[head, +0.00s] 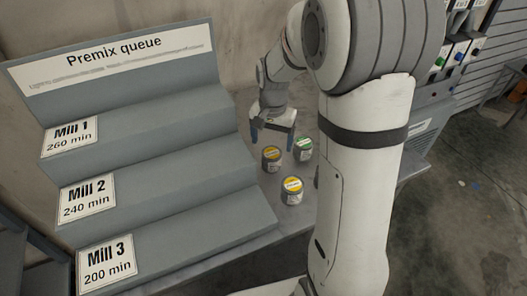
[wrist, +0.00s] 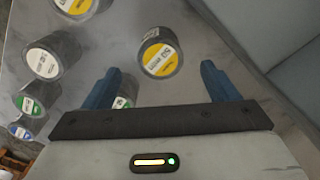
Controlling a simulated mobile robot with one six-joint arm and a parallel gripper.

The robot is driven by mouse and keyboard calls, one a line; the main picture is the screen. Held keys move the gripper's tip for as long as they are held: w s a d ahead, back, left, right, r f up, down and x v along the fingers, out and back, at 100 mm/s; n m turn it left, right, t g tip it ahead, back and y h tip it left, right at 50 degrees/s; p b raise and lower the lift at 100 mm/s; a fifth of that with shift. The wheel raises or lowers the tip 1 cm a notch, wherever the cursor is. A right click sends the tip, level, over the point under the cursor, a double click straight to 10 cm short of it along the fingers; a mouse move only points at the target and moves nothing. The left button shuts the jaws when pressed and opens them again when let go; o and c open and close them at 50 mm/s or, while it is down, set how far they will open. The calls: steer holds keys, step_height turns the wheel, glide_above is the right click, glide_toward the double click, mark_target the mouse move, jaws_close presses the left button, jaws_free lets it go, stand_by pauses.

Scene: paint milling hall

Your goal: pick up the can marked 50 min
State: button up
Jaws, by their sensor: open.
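A dark can (wrist: 160,58) with a yellow and white label that appears to read 50 stands between and just beyond my fingertips in the wrist view. It appears to be the left yellow-topped can (head: 271,158) in the head view, standing on the grey table. My gripper (head: 272,142) is open and empty above and behind it; its two blue fingers also show in the wrist view (wrist: 160,80). The can is not held. The small print on the label is hard to read.
Other cans stand close by: a second yellow-topped one (head: 292,190), a green-topped one (head: 303,148), a white-labelled one (wrist: 43,63), another green (wrist: 30,104) and a blue one (wrist: 20,131). The stepped Premix queue rack (head: 160,165) rises at left, its three steps empty.

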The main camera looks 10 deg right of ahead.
mark_target(272, 154)
steer(key=shift+w+f, duration=0.2)
steer(key=shift+f, duration=0.2)
step_height(272, 154, down, 8)
steer(key=shift+s+d+r+p, duration=0.15)
steer(key=shift+r+p, duration=0.1)
steer(key=shift+p, duration=0.2)
steer(key=shift+c, duration=0.4)
steer(key=c, duration=1.1)
